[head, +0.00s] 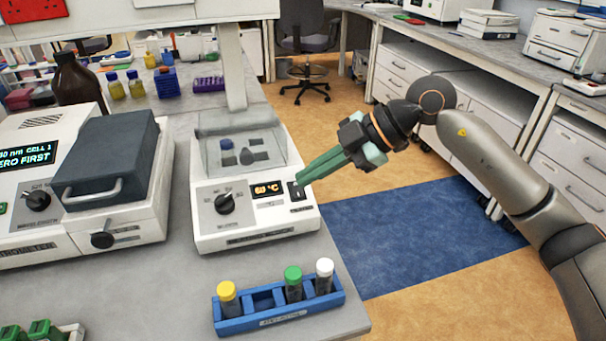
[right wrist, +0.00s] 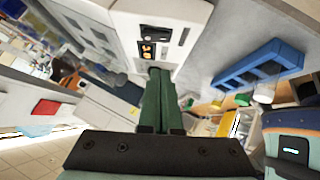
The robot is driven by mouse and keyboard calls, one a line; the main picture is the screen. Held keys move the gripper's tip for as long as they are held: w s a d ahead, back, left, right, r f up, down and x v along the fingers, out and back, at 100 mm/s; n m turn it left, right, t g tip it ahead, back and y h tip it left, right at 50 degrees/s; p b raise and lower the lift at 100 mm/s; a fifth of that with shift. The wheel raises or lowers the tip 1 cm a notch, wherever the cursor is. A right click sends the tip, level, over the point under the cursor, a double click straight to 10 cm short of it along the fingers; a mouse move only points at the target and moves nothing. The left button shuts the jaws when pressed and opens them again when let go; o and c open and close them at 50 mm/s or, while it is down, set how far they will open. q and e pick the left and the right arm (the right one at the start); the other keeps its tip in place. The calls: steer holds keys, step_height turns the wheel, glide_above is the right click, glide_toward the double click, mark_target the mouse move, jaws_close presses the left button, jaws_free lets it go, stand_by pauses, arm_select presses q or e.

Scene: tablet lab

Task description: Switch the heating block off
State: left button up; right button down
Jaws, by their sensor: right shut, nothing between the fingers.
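The heating block (head: 255,222) is a white unit on the bench with a clear lid, a black knob (head: 225,203) and a lit orange display (head: 268,189) that seems to read 60 °C. A dark rocker switch (head: 297,191) sits right of the display. My right gripper (head: 301,181) is shut and empty, its green fingertips at the switch; I cannot tell whether they touch it. In the right wrist view the closed fingers (right wrist: 158,75) point at the block's front panel (right wrist: 185,40), just by the display, and hide part of it. My left gripper is not in view.
A blue rack (head: 262,323) with several capped tubes stands in front of the block. A white instrument with a grey lid (head: 112,155) stands to its left. A brown bottle (head: 77,82) is behind. Right of the bench edge is open floor with a blue mat (head: 420,235).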

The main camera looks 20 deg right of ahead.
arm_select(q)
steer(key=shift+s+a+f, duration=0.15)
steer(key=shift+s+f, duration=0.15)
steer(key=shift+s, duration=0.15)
arm_select(e)
steer(key=v, duration=1)
steer(key=shift+s+f, duration=0.15)
steer(key=shift+f, duration=0.05)
